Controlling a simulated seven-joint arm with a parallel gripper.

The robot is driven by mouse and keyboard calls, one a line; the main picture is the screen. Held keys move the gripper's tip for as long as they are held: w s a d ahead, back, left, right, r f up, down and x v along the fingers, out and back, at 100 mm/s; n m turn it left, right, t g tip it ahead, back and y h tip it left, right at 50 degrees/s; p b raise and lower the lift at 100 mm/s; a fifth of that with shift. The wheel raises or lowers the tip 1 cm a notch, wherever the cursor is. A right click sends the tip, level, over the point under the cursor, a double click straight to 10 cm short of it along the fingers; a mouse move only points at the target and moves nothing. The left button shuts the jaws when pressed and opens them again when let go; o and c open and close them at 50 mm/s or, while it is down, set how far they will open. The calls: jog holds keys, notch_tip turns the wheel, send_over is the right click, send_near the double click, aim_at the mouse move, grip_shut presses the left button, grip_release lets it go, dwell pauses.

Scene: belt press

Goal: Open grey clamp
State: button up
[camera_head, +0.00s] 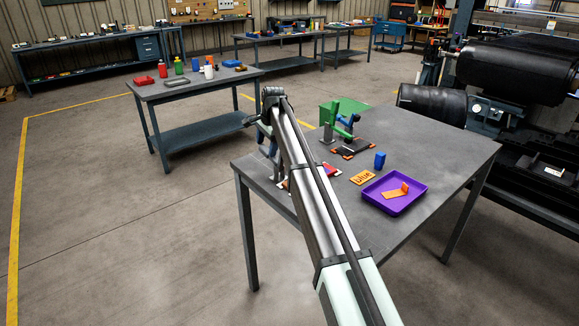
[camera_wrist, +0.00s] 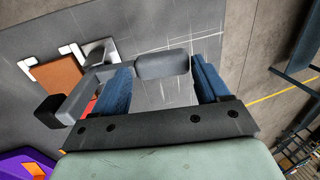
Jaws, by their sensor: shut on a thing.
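The grey clamp shows in the wrist view as a rounded grey handle (camera_wrist: 162,65) and a grey arm (camera_wrist: 82,97) that ends in a black tip (camera_wrist: 48,111). My gripper (camera_wrist: 163,80) has one blue finger on each side of the handle and is shut on it. In the head view my own arm hides most of the grey clamp and the fingertips. A brown plate (camera_wrist: 57,77) with white corner pieces lies near the clamp's arm in the wrist view. A bit of red shows under the clamp's arm.
A green clamp (camera_head: 329,121) stands beside a black plate (camera_head: 355,147) with orange corners. Large black rollers stand at right.

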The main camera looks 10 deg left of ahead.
jog(key=shift+s+d+r, duration=0.15)
jog(key=shift+r, duration=0.2)
jog(key=shift+c, duration=0.6)
jog(key=shift+v, duration=2.6)
